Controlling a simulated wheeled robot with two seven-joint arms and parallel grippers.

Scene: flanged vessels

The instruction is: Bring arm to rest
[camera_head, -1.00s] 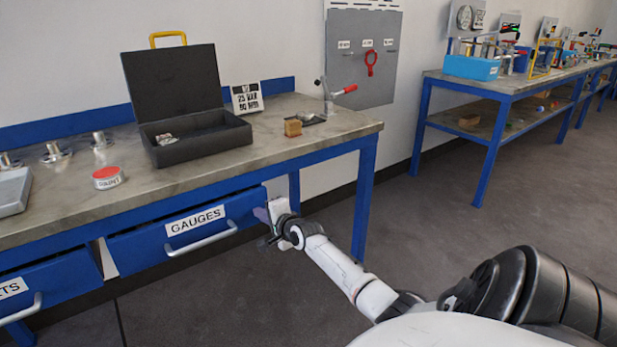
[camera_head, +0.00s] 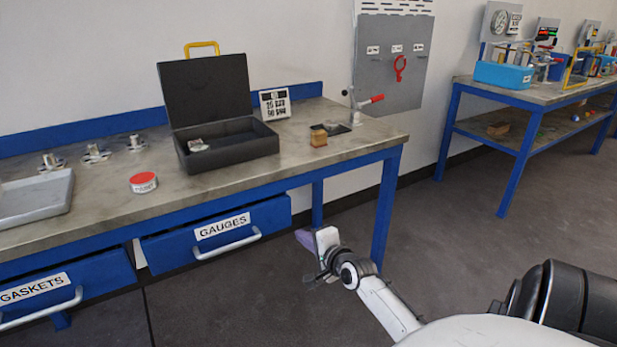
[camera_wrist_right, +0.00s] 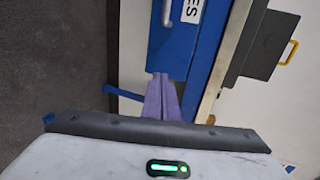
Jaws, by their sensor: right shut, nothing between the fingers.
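My right gripper (camera_head: 306,240) is in front of the workbench in the head view, low, just right of the gauges drawer (camera_head: 222,228). Its purple fingers (camera_wrist_right: 161,98) show in the right wrist view, together and with nothing between them. The blue drawer front and its handle lie beyond the fingertips in that view. A gap between the fingers and the drawer shows in the head view. My left gripper is not in either view.
The workbench (camera_head: 352,152) carries an open black case (camera_head: 225,143), a red-topped round tin (camera_head: 143,183), a small wooden block (camera_head: 318,137) and a grey tray (camera_head: 30,208). The gaskets drawer (camera_head: 70,290) is at lower left. Open floor lies right, before a second bench (camera_head: 520,97).

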